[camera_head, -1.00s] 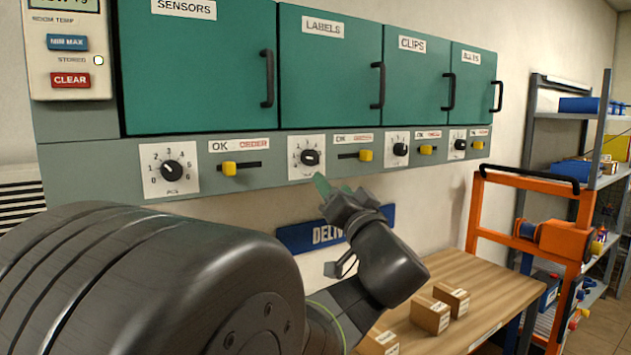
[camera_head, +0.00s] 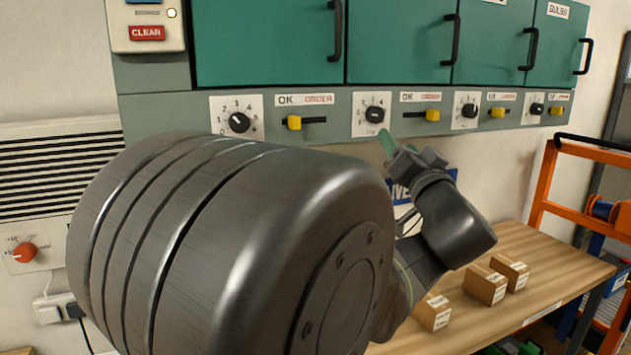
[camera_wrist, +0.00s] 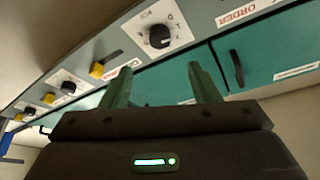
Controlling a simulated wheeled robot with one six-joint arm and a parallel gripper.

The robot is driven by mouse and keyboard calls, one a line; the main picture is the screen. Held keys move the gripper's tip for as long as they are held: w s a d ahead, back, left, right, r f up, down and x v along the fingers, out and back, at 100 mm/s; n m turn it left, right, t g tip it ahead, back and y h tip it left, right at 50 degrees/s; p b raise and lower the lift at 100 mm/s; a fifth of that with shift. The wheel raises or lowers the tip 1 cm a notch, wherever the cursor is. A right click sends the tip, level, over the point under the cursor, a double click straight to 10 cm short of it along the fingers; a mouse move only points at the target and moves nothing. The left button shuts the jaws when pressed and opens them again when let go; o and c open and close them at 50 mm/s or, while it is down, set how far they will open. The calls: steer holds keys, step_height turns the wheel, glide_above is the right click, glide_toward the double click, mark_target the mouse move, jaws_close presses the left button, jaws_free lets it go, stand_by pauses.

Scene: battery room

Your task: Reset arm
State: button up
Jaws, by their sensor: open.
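My gripper (camera_head: 388,146) is raised in front of the panel strip below the green cabinets, beside a dial (camera_head: 375,114). Its green fingers are apart and empty in the wrist view (camera_wrist: 163,88). In that view a dial (camera_wrist: 158,37) and a yellow slider (camera_wrist: 97,70) show beyond the fingers. My own dark arm fills much of the lower middle of the head view and hides part of the wall and table.
Green cabinets (camera_head: 395,40) with black handles hang above the panel. A wooden table (camera_head: 540,262) below bears several cardboard boxes (camera_head: 485,284). An orange frame (camera_head: 590,150) stands at right. A wall unit with a red knob (camera_head: 24,252) is at left.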

mark_target(378, 116)
steer(key=p+x, duration=0.2)
steer(key=x, duration=0.9)
steer(key=shift+w, duration=0.1)
